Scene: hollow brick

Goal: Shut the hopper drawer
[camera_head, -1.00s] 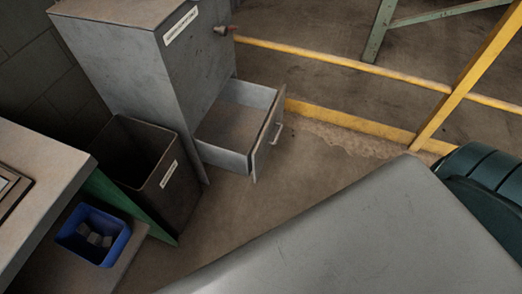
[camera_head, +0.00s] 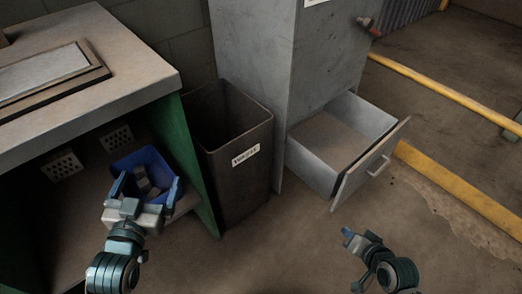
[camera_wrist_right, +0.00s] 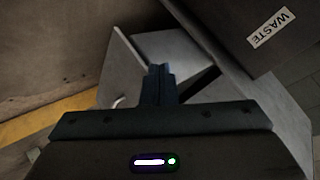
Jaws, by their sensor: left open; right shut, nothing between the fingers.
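The hopper drawer (camera_head: 340,150) sticks out open at the foot of the tall grey cabinet (camera_head: 318,60). It looks empty, and its front panel (camera_head: 352,184) carries a bar handle (camera_head: 380,166). My right gripper (camera_head: 346,232) is shut and empty, in front of the drawer and apart from it in the head view. In the right wrist view its closed fingertips (camera_wrist_right: 159,70) overlap the drawer, whose handle (camera_wrist_right: 117,102) shows at left; I cannot tell the gap. My left gripper (camera_head: 145,187) is open, in front of the blue bin.
A dark waste bin (camera_head: 235,185) stands left of the cabinet, beside a workbench (camera_head: 130,85) with a green side panel. A blue bin (camera_head: 140,162) with grey pieces sits on the bench's lower shelf. A yellow floor rail (camera_head: 460,195) runs at right. Floor before the drawer is clear.

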